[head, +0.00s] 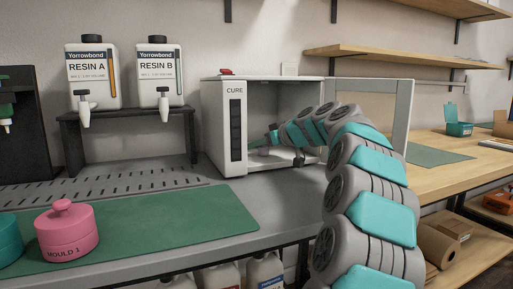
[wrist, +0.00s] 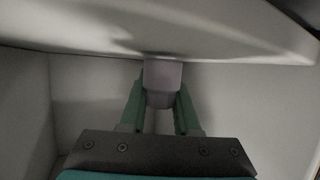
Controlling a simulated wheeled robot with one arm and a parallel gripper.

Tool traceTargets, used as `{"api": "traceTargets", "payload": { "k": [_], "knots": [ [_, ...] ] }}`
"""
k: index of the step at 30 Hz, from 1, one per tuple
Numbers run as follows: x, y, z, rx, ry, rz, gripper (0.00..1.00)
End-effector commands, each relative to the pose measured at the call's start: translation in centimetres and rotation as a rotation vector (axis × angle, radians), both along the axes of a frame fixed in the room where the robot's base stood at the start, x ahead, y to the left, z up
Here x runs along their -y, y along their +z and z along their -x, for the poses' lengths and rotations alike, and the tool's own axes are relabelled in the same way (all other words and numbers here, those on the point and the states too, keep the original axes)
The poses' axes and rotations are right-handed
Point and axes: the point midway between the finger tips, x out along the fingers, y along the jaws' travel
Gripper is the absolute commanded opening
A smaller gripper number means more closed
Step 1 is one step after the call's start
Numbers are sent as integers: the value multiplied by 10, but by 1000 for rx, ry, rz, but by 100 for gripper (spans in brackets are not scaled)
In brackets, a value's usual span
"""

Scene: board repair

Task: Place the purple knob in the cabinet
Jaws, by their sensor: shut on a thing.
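The cabinet (head: 237,128) is a white box marked CURE on the bench, with its door (head: 398,120) swung open to the right. My arm reaches in through its open front. My gripper (head: 271,137) is inside the cabinet. In the wrist view, the green fingers of my gripper (wrist: 160,98) are shut on a dull greyish-purple piece, the purple knob (wrist: 162,80). Pale cabinet walls surround it. The knob is close to a pale surface at the top of that view; I cannot tell whether they touch. My arm hides part of the cabinet's inside in the head view.
A pink mould (head: 67,232) sits on a green mat (head: 190,222) at the front left. The Resin A (head: 92,75) and Resin B (head: 160,73) bottles stand on a dark rack (head: 125,112). A wooden bench (head: 450,170) lies to the right, beyond the open door.

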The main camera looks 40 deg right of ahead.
Motion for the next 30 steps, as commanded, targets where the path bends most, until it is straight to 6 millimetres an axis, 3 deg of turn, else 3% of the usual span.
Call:
{"api": "traceTargets", "payload": {
  "k": [12,13,20,30],
  "knots": [
    [0,-7,-2,0,1,1,0],
    [0,-7,-2,-1,1,1,31],
    [0,-6,-1,-1,1,0,57],
    [0,-3,-1,-1,2,-1,60]
  ]
}}
